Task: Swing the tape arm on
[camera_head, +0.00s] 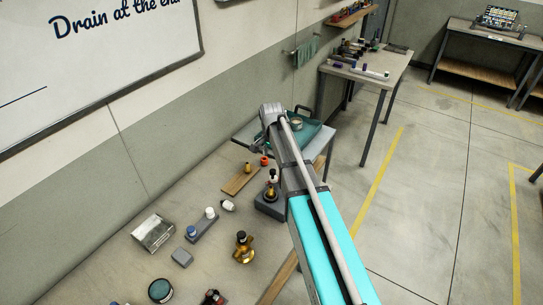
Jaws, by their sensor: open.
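My gripper (259,145) shows only as a small grey part at the arm's far end, left of the tray. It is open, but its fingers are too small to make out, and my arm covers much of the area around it. A pale round dish (296,124) sits in the tray. I cannot pick out a tape arm in this view.
The near bench holds a wooden board (241,179), a brass-and-black fitting (243,247), a clear box (153,232) and a grey block with bottles (202,225). A wall borders the left. Open floor (420,200) lies to the right.

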